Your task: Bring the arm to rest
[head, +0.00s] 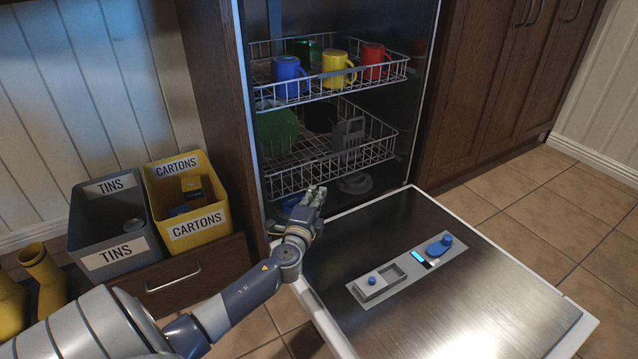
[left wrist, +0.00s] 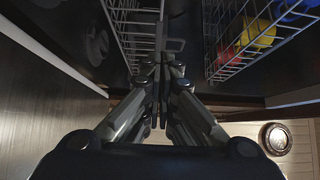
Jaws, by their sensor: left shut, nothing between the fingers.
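My left gripper (head: 314,197) is in front of the open dishwasher, near the inner left edge of its lowered door (head: 480,300). It is shut and empty; its closed fingers also show in the left wrist view (left wrist: 158,85). The lower rack (head: 375,152) is behind the gripper and holds a green plate (head: 277,131) and a grey utensil basket (head: 348,133). The upper rack (head: 330,92) holds a blue mug (head: 287,78), a yellow mug (head: 336,69), a red mug (head: 373,62) and a green one partly hidden behind. My right gripper is not in view.
A grey TINS bin (head: 112,240) and a yellow CARTONS bin (head: 192,222) stand at the left on a low wooden drawer unit (head: 185,285). Yellow boots (head: 45,275) are at the far left. Tiled floor (head: 540,215) right of the door is clear.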

